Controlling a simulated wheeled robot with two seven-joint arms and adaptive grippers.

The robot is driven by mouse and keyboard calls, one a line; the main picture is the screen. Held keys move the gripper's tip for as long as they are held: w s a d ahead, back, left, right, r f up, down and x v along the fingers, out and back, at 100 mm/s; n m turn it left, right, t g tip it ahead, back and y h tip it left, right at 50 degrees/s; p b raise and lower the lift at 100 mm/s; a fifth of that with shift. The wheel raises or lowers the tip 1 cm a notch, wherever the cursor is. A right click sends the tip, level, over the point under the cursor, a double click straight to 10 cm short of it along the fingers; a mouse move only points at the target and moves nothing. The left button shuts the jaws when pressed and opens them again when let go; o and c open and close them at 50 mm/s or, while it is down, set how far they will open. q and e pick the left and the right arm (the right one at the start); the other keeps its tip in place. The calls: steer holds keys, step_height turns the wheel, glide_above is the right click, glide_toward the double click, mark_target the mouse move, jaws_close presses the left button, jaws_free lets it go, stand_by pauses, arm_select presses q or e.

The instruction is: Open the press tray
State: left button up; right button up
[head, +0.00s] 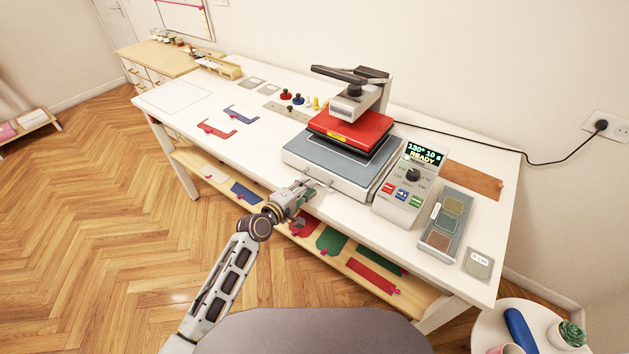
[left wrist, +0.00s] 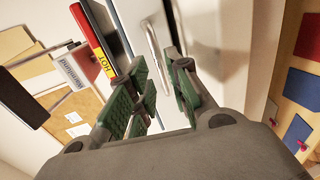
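The heat press stands on the white table, with a red upper block (head: 350,127) that also shows in the left wrist view (left wrist: 92,30) with a yellow "HOT" label. Below it is the white press tray (head: 330,178) with a grey-blue top pad (head: 308,153); it appears pushed in. A metal bar handle (left wrist: 158,48) on the tray front shows in the left wrist view. My left gripper (head: 310,190) is at the tray's front edge. Its green-padded fingers (left wrist: 160,95) are apart, with the handle's near end between or just ahead of them; contact is unclear. My right gripper is not in view.
A control box (head: 408,185) reading "READY" stands right of the press, beside a swatch tray (head: 447,218). Red and blue pieces (head: 240,115) lie left on the table. A lower shelf (head: 340,262) with coloured cloth is below the gripper. Floor at left is clear.

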arm_select(q)
steer(key=shift+x, duration=2.5)
jaws_close()
